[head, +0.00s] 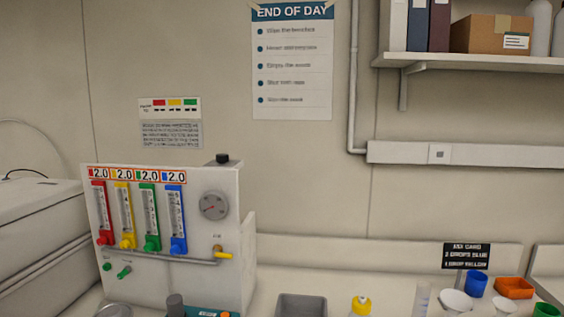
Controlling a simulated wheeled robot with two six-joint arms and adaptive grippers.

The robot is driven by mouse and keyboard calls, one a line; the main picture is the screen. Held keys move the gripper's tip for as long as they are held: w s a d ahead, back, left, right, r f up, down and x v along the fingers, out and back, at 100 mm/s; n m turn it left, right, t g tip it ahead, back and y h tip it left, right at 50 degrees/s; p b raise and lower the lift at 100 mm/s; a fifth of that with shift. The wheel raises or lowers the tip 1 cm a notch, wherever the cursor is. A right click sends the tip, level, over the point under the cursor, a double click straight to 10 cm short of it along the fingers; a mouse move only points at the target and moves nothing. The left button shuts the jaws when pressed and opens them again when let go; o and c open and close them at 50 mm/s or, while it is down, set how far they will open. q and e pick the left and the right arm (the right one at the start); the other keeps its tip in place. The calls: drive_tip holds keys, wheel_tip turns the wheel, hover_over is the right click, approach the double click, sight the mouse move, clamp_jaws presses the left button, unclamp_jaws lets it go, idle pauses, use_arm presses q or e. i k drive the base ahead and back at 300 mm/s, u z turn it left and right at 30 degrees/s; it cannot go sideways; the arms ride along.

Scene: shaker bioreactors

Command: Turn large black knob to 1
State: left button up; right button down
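A white gas panel (205,280) stands on the bench at the left. It carries red, yellow, green and blue flow meters, each under a 2.0 label. A round grey gauge (214,205) is on its right side. A black cap or knob (222,159) sits on top of the panel. A dark grey upright knob-like part (175,304) shows at the bottom edge, beside a teal device (205,312) that is mostly cut off. No scale or number 1 is readable on either dark part. Neither of my grippers is in view.
A yellow lever (222,254) and small green knobs (124,272) stick out of the panel. A grey tray (301,305), a yellow-capped bottle (361,305), funnels (456,301), and blue (476,284) and orange (513,288) containers stand along the front. A large white box (35,235) is at left.

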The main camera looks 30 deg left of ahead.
sight(220, 157)
drive_tip(key=z, duration=1.9)
drive_tip(key=k, duration=0.85)
drive_tip(key=u, duration=1.6)
